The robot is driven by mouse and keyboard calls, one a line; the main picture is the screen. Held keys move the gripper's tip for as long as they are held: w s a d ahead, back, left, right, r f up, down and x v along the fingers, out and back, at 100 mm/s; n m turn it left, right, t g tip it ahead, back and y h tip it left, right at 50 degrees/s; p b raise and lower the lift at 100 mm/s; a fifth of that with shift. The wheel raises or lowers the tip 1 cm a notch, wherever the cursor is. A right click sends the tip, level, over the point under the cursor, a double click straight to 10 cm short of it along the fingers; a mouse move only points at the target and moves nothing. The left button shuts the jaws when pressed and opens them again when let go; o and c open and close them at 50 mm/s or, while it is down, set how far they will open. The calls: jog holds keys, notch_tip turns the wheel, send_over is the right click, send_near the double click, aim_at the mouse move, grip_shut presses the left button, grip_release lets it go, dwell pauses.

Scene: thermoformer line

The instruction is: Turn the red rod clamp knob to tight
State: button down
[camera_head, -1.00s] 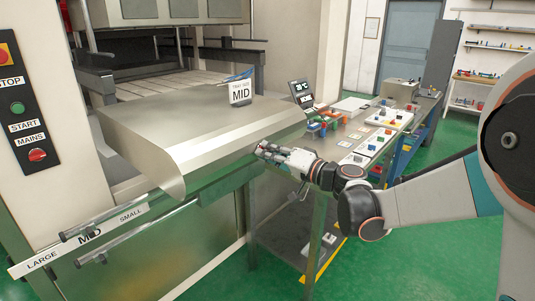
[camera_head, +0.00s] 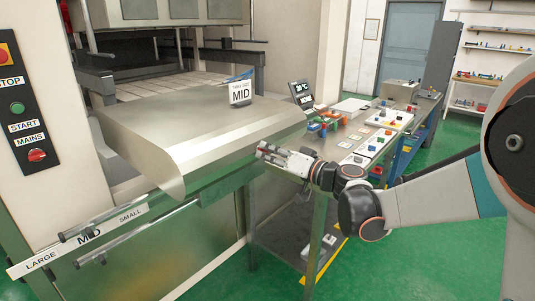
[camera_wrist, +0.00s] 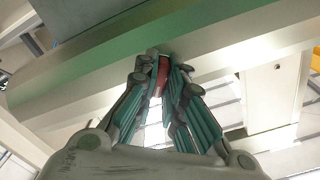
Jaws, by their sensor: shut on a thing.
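My gripper (camera_head: 267,153) is at the right end of the rounded metal cover, reaching in from the right. In the wrist view my gripper (camera_wrist: 163,80) has its teal-padded fingers closed on a narrow red piece, the red clamp knob (camera_wrist: 162,76). Only a strip of the knob shows between the fingers; its pointer and any markings are hidden. In the head view the knob is mostly covered by the fingers, with a small red patch at their tip.
The metal cover (camera_head: 215,140) lies close behind my fingers. A table (camera_head: 340,150) with coloured parts stands behind the arm. A "TRAY SIZE MID" sign (camera_head: 240,92) stands on the cover. A LARGE-MID-SMALL scale (camera_head: 85,237) with rods is at lower left. Green floor is open at right.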

jog(key=shift+n, duration=1.4)
jog(key=shift+n, duration=1.4)
jog(key=shift+n, duration=0.4)
jog(key=c, duration=1.6)
grip_release()
